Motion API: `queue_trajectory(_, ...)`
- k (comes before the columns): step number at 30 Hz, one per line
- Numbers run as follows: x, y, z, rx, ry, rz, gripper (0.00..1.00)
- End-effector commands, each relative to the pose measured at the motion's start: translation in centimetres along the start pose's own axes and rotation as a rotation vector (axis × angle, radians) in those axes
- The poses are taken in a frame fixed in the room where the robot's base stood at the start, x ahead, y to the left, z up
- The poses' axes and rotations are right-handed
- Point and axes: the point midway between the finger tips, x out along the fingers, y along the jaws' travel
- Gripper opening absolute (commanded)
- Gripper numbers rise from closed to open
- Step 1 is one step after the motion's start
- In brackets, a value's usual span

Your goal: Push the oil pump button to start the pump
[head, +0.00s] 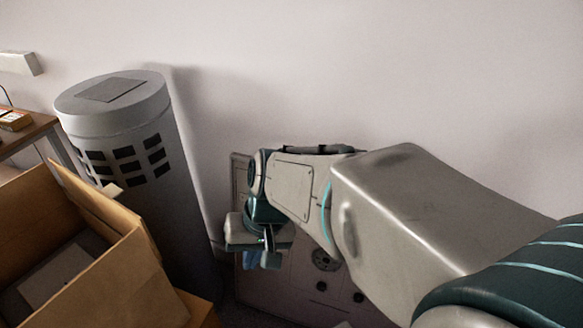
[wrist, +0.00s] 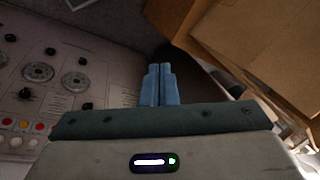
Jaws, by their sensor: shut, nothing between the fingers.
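A light grey control panel (wrist: 60,100) with dials, black knobs and a row of small coloured buttons (wrist: 22,125) fills the left of the wrist view. I cannot tell which button is the oil pump button, as the labels are too small to read. In the head view the panel (head: 290,285) stands low against the wall, partly hidden behind my arm. My gripper (wrist: 159,84) has its blue fingers shut together and empty, to the right of the buttons in the wrist view. It also shows in the head view (head: 262,262), in front of the panel's left part.
An open cardboard box (head: 110,265) is at the lower left, and cardboard (wrist: 255,45) shows at the upper right of the wrist view. A grey cylinder (head: 130,125) with dark vents stands left of the panel. A wooden table (head: 25,130) is at the far left.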

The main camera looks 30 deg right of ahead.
Motion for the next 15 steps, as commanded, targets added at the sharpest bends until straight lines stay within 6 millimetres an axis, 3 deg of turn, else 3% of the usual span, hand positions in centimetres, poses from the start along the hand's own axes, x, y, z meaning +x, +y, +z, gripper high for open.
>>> queue_trajectory(1,2.1,0.3,-0.3,0.093,-0.039,-0.065,0.0)
queue_trajectory(8,6.5,-0.2,-4.1,0.508,-0.115,-0.432,0.0)
queue_trajectory(11,7.8,0.7,-7.0,0.69,-0.099,-0.596,0.0)
queue_trajectory(15,9.1,3.9,-11.7,0.95,-0.023,-0.823,0.0)
